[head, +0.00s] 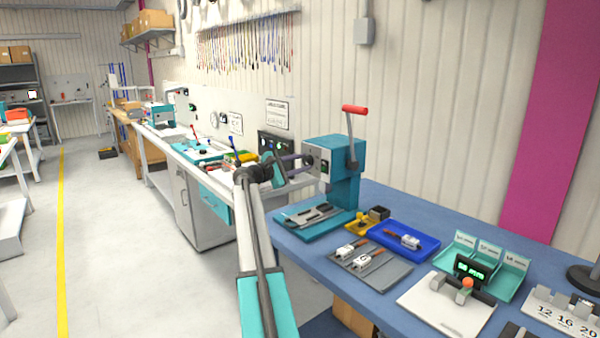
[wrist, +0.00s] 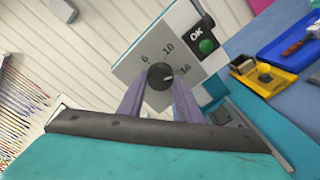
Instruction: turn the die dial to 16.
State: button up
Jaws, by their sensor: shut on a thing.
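The die dial (wrist: 160,76) is a round dark knob on the pale front plate (wrist: 140,65) of the teal press (head: 348,152). The plate carries the marks 6, 10 and 16 around the knob. A small light pointer line on the knob points to the right, roughly toward the 16. My gripper (wrist: 160,88) has its two purple-grey fingers shut on the dial, one on each side. In the head view my gripper (head: 305,161) reaches the press front from the left; the knob is hard to make out there.
The press has a red-handled lever (head: 354,109) on top. On the blue bench are a blue tray (head: 428,252), a grey mat (head: 388,279) and a white device plate (head: 440,312).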

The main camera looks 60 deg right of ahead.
jog(key=shift+w+d+r+m+b, duration=0.1)
jog(key=shift+r+m+b, duration=0.05)
jog(key=shift+m+b, duration=0.65)
jog(key=shift+r, duration=0.1)
jog(key=o, duration=1)
jog(key=shift+o, duration=0.2)
jog(key=shift+f, duration=0.2)
jog(key=shift+v, duration=0.9)
jog(key=b+v, duration=0.2)
jog(key=v, duration=1)
